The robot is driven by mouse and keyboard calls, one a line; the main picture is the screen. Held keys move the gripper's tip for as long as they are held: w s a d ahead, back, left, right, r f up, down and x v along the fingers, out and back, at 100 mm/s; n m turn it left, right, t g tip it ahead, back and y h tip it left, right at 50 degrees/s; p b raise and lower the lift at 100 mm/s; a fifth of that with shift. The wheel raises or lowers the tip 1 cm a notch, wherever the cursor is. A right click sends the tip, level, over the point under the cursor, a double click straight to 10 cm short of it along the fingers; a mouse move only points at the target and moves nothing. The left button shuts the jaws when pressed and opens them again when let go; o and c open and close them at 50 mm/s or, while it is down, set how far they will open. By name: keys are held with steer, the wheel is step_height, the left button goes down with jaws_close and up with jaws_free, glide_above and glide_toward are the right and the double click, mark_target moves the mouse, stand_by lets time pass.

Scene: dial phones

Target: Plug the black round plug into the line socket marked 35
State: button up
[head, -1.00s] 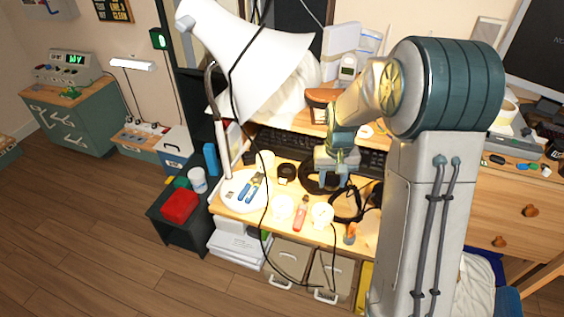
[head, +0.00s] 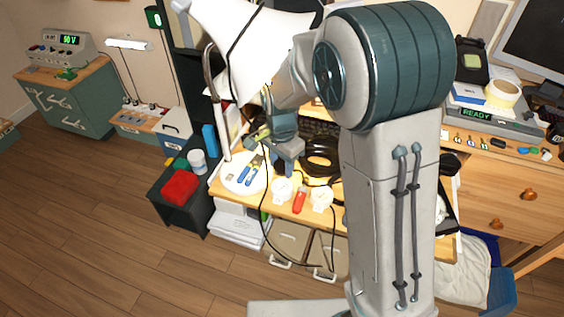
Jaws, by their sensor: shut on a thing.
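My gripper (head: 285,170) is above the middle of the cluttered wooden worktable, beside the white lamp. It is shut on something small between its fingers. I take this to be the black round plug, but its shape cannot be made out. Black cord lies close by, including a dark coil (head: 320,158) just right of the gripper. A line socket marked 35 cannot be read in this view. My arm hides part of the table's right side.
The white lamp (head: 245,55) stands close to my arm. A device reading READY (head: 478,114) is at right. The floor at left is clear.

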steer(key=shift+f+b, duration=2.15)
steer(key=shift+f, duration=0.6)
steer(key=shift+p, duration=0.35)
steer(key=shift+f+b, duration=0.5)
steer(key=shift+f, duration=0.25)
steer(key=o, duration=1)
steer(key=shift+c, duration=0.2)
steer(key=shift+r, duration=0.1)
step_height(320, 180, up, 7)
steer(key=shift+r+p, duration=0.2)
steer(key=shift+p, duration=0.6)
